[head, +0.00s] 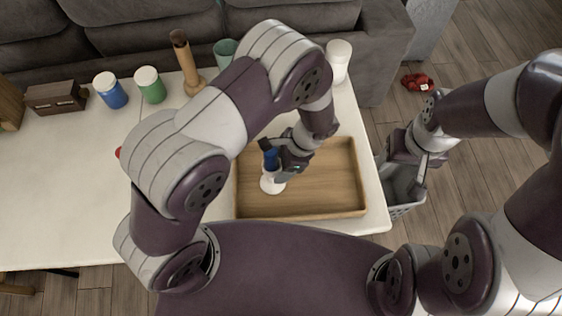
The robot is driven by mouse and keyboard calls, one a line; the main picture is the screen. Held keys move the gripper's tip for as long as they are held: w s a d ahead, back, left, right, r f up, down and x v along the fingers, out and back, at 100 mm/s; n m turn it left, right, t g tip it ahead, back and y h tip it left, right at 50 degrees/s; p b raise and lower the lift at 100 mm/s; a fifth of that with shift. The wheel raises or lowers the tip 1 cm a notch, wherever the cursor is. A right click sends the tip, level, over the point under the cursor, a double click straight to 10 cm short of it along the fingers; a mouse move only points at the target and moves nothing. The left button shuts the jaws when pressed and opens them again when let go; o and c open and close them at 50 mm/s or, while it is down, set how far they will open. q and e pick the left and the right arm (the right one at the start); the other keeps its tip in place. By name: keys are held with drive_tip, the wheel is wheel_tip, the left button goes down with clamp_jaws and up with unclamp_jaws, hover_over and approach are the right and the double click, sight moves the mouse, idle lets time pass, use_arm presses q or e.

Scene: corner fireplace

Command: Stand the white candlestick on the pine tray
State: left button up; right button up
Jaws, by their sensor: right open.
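The white candlestick (272,184) is upright at the left part of the pine tray (325,208). Its pale round base shows against the tray floor; I cannot tell whether it touches. A dark blue part shows above the base, between the jaws. My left gripper (279,163) reaches down over the tray and is shut on the candlestick, whose upper part is partly hidden by the fingers. My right gripper (421,172) is open and empty, off the table's right edge.
A grey basket (406,209) stands at right.

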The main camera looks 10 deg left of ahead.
use_arm(q)
drive_tip(key=shift+o, duration=0.8)
